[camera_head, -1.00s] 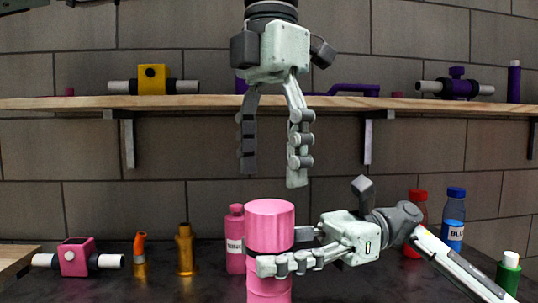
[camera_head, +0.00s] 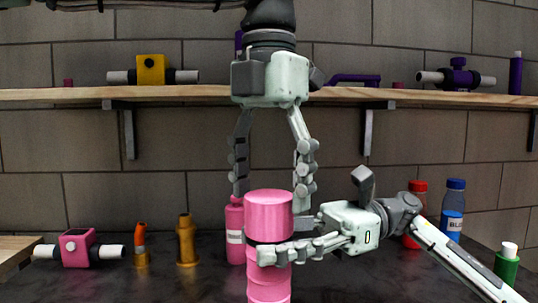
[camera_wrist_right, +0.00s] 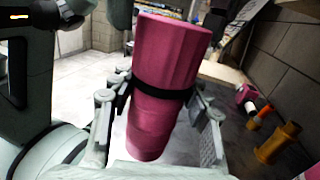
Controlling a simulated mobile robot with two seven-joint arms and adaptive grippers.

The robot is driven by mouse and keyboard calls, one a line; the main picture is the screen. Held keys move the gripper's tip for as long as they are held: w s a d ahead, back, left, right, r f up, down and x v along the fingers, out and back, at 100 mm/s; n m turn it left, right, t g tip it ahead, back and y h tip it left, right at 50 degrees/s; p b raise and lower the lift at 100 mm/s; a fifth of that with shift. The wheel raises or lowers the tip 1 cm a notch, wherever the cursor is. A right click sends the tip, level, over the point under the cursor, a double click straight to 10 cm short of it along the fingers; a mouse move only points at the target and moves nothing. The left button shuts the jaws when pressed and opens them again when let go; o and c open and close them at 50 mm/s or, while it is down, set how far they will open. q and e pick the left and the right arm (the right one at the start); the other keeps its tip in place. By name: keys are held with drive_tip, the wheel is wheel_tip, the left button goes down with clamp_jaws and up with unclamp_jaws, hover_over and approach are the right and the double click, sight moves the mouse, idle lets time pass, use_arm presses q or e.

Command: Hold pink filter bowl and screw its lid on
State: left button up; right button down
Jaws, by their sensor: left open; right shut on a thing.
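The pink filter bowl (camera_head: 268,284) stands upright at the front of the counter in the head view, with its ribbed pink lid (camera_head: 268,211) on top and a black band between them. The bowl (camera_wrist_right: 150,128) and lid (camera_wrist_right: 172,48) also fill the middle of the right wrist view. My right gripper (camera_head: 278,252) is shut on the bowl from the right, just below the lid. My left gripper (camera_head: 271,190) points down from above, open, its fingertips around the lid's top edge on either side. Whether they touch the lid I cannot tell.
A pink bottle (camera_head: 235,235) stands close behind the bowl at left. Red (camera_head: 415,205) and blue (camera_head: 453,210) bottles stand behind my right arm. A wooden shelf (camera_head: 400,97) runs behind my left gripper. Orange fittings (camera_head: 187,243) and a pink filter head (camera_head: 78,249) are at left.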

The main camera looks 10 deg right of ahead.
use_arm(q)
drive_tip(key=shift+f, duration=1.55)
drive_tip(key=c, duration=1.2)
drive_tip(key=o, duration=1.3)
drive_tip(key=shift+o, duration=0.2)
drive_tip(key=shift+r, duration=0.15)
wheel_tip(320, 180, up, 12)
